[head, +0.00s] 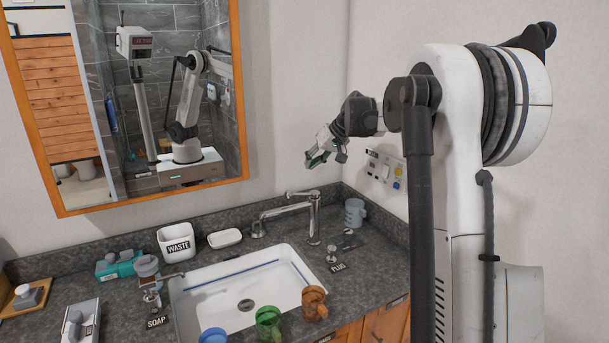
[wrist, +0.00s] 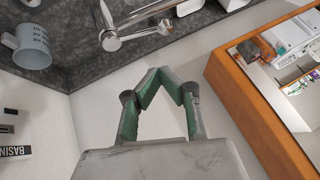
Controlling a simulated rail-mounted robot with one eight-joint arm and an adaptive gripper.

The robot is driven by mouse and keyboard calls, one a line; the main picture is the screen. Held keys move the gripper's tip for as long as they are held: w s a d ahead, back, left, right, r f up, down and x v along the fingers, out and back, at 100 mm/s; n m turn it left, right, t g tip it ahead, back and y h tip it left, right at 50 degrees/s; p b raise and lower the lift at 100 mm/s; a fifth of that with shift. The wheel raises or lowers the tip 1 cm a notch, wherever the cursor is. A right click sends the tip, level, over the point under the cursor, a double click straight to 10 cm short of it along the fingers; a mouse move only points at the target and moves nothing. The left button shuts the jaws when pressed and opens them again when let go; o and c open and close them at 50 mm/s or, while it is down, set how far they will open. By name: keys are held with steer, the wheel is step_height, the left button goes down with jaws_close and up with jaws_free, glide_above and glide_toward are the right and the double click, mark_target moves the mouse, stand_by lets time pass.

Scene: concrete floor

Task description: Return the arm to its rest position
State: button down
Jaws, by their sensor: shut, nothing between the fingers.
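My gripper (head: 315,159) hangs in the air above the back right of the counter, near the corner of the walls and clear of the faucet. In the wrist view its green-padded fingers (wrist: 172,80) are closed together at the tips with nothing between them. My arm is bent, with its forearm reaching left from the tall column on the right.
Below are the faucet (head: 312,215), grey mug (head: 355,212), sink (head: 205,297), and orange (head: 314,303), green (head: 268,323) and blue (head: 213,336) cups. A wall switch panel (head: 384,171) is close to the forearm. A mirror (head: 243,150) hangs left. Air between gripper and mirror is free.

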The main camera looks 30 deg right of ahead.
steer(key=shift+v, duration=0.95)
steer(key=shift+s+a, duration=0.1)
steer(key=shift+a, duration=0.1)
steer(key=s+a+h+b, duration=0.2)
steer(key=s+a+b, duration=0.1)
steer(key=s+a, duration=1.6)
steer(key=s+a+f+b, duration=0.1)
steer(key=s+a+f, duration=0.2)
steer(key=s+f, duration=0.4)
steer(key=s+a+f+n+h+b, duration=0.1)
steer(key=s+a+f, duration=0.3)
steer(key=s, duration=1.2)
step_height(320, 180, down, 4)
steer(key=shift+f+h+b, duration=0.25)
steer(key=shift+h+b, duration=0.05)
steer(key=shift+b, duration=0.35)
